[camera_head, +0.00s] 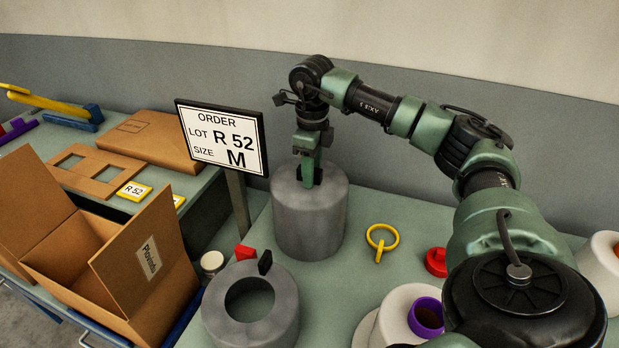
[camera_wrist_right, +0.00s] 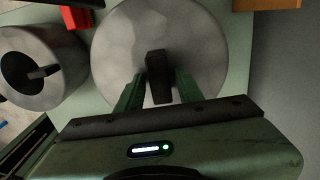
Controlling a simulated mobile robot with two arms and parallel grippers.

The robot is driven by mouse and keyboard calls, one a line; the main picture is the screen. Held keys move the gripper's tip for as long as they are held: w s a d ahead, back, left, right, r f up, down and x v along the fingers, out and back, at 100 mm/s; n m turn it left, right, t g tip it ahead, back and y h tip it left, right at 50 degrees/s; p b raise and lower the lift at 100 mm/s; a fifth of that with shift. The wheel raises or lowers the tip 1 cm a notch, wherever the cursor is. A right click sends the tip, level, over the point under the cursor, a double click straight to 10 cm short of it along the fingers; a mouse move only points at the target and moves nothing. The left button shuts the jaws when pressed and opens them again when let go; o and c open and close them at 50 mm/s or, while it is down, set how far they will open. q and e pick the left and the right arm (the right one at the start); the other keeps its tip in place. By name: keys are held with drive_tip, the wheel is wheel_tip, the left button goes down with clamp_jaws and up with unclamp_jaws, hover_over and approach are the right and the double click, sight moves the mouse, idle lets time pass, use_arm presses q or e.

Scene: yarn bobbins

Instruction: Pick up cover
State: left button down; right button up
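The cover is a grey round lid (camera_wrist_right: 205,50) with a dark upright handle (camera_wrist_right: 158,72). In the head view it tops a tall grey cylinder (camera_head: 308,230), and my gripper hides its handle. My right gripper (camera_head: 308,180) points straight down over it. In the right wrist view its two green fingers (camera_wrist_right: 160,88) stand on either side of the handle, with a narrow gap visible at each side, so it looks open around the handle. My left gripper is in neither view.
An open grey cylinder (camera_head: 282,318) with a dark tab stands in front. A sign (camera_head: 222,138) on a post is close to the left. A yellow ring (camera_head: 382,238), a red piece (camera_head: 435,262) and white bobbins lie right. An open cardboard box (camera_head: 130,270) stands left.

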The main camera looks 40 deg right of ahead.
clamp_jaws()
idle(1.2)
